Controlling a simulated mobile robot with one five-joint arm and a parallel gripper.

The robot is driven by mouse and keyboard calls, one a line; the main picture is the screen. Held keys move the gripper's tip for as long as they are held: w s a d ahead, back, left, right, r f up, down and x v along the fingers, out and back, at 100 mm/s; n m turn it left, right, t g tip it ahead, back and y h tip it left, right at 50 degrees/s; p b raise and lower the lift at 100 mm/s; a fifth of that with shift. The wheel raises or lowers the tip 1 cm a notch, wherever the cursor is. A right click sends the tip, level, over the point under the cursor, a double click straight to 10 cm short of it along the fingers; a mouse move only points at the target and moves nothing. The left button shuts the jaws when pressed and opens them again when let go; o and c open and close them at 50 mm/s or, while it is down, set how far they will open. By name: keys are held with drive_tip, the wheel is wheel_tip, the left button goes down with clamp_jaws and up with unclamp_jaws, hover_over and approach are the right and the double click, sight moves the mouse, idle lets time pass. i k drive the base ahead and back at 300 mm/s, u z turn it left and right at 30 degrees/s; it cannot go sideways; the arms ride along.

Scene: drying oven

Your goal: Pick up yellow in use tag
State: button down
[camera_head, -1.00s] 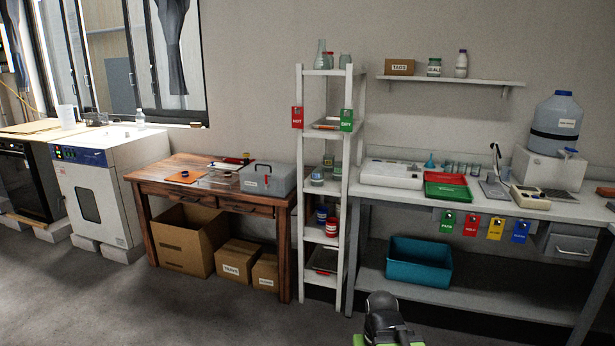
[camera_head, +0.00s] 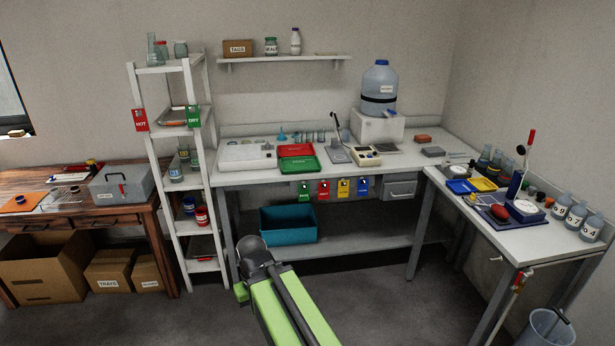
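The yellow tag (camera_head: 343,189) hangs from the front edge of the grey bench, in a row of coloured tags. A red tag (camera_head: 323,190) is on its left and a blue tag (camera_head: 363,187) on its right; a green tag (camera_head: 304,191) hangs at the far left of the row. The writing on the yellow tag is too small to read. My green and dark arm reaches in from the bottom, in front of the bench and below the tags. My gripper's fingers cannot be made out.
The grey bench (camera_head: 238,180) has a lower shelf with a teal bin (camera_head: 288,225). A white shelf rack (camera_head: 160,190) stands to its left, and a side bench (camera_head: 530,240) to its right. A bucket (camera_head: 545,330) stands at the lower right. The floor in front is clear.

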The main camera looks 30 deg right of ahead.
sight(343, 191)
drive_tip(key=z, duration=0.5)
drive_tip(key=i, duration=2.25)
drive_tip(key=u, duration=0.55)
